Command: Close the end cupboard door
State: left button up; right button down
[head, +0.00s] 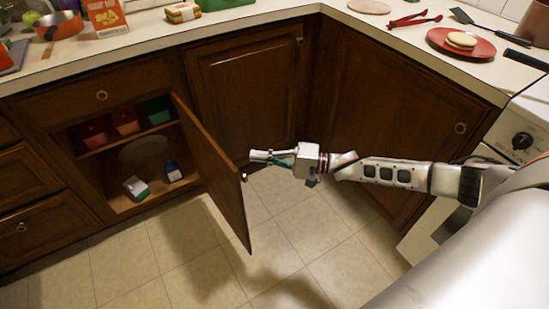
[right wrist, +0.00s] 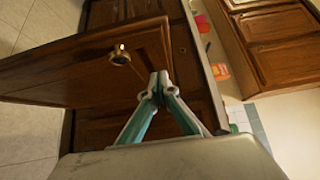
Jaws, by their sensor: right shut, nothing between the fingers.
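The end cupboard door (head: 215,172) is brown wood and stands wide open, swung out from the cabinet front. Its round brass knob (head: 244,177) is near its free edge, and the knob also shows large in the right wrist view (right wrist: 120,56). My right gripper (head: 254,155) reaches in from the right with its fingers shut and empty. It is beside the door's outer face, close to the free edge near the knob. In the right wrist view the fingertips (right wrist: 160,80) appear in front of the door; I cannot tell whether they touch it. My left gripper is not in view.
The open cupboard holds red bins (head: 94,132), a green bin (head: 157,110), a white-and-green box (head: 136,187) and a blue item (head: 173,171). Other cupboard doors (head: 245,85) are shut. A white stove (head: 520,130) stands at the right. The tiled floor (head: 170,255) is clear.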

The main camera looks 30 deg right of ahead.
jog(key=shift+w+a, duration=0.1)
jog(key=shift+a, duration=2.4)
jog(key=shift+a, duration=0.15)
